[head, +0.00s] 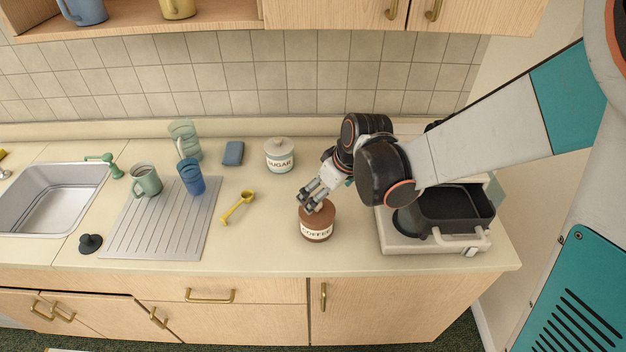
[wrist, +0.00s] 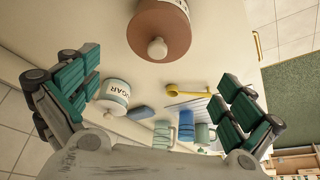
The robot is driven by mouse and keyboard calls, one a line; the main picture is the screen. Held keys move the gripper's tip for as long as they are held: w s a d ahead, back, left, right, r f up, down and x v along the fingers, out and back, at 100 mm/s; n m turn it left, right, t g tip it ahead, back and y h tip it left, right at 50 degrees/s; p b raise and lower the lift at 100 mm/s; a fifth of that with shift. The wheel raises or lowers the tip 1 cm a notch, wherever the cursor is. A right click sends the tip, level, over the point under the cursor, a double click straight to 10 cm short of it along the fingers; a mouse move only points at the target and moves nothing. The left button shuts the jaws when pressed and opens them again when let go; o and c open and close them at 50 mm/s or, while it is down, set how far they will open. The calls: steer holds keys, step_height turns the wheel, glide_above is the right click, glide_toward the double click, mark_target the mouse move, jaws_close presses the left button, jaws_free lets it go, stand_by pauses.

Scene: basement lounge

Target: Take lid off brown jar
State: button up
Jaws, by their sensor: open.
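The brown jar (head: 317,230) with a COFFEE label stands upright on the counter, left of the coffee machine. Its brown lid (wrist: 160,38) is on it, with a pale round knob (wrist: 157,47) showing in the wrist view. My gripper (head: 312,202) is at the jar's top in the head view and partly hides the lid. In the wrist view my gripper (wrist: 160,95) has its fingers wide apart, with nothing between them at the tips; the jar is beyond them at the top of the picture. I cannot tell whether a finger touches the lid.
A white sugar jar (head: 280,158) stands behind, a yellow scoop (head: 238,206) lies left, and a blue sponge (head: 233,153) lies further back. The coffee machine (head: 440,240) is close on the right. Cups stand around the drainboard (head: 158,232). The counter in front of the jar is clear.

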mark_target(317, 208)
steer(key=shift+b+x, duration=0.9)
steer(key=shift+x, duration=3.4)
steer(key=shift+w+d, duration=0.15)
steer(key=shift+d, duration=0.05)
steer(key=c, duration=1.4)
steer(key=shift+c, duration=0.2)
